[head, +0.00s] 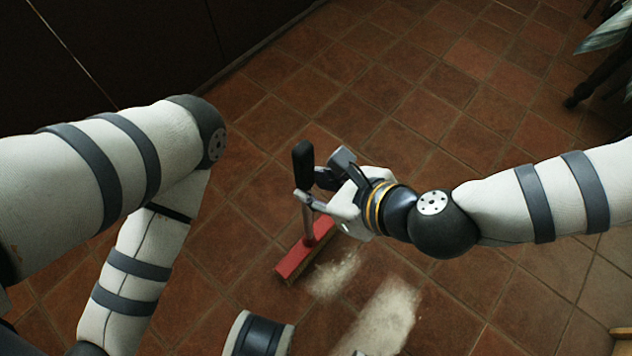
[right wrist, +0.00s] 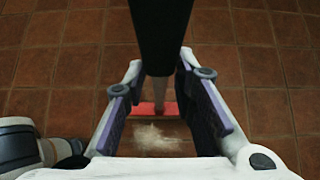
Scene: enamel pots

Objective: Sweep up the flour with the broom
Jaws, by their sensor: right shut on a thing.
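The broom (head: 307,250) has a red head, a metal shaft and a black grip. It stands nearly upright, with its head down at the tiled floor. My right gripper (head: 314,189) is shut on its handle, just below the black grip. Pale flour (head: 386,318) lies in a wide streak, with a smaller patch beside the broom head. Some flour also shows in the right wrist view (right wrist: 155,138). My left gripper is out of view.
The terracotta tile floor (head: 430,110) is open behind and right of the broom. A dark cabinet front (head: 130,45) stands at the back left. Dark furniture legs (head: 590,85) show at the upper right. My left arm fills the left side.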

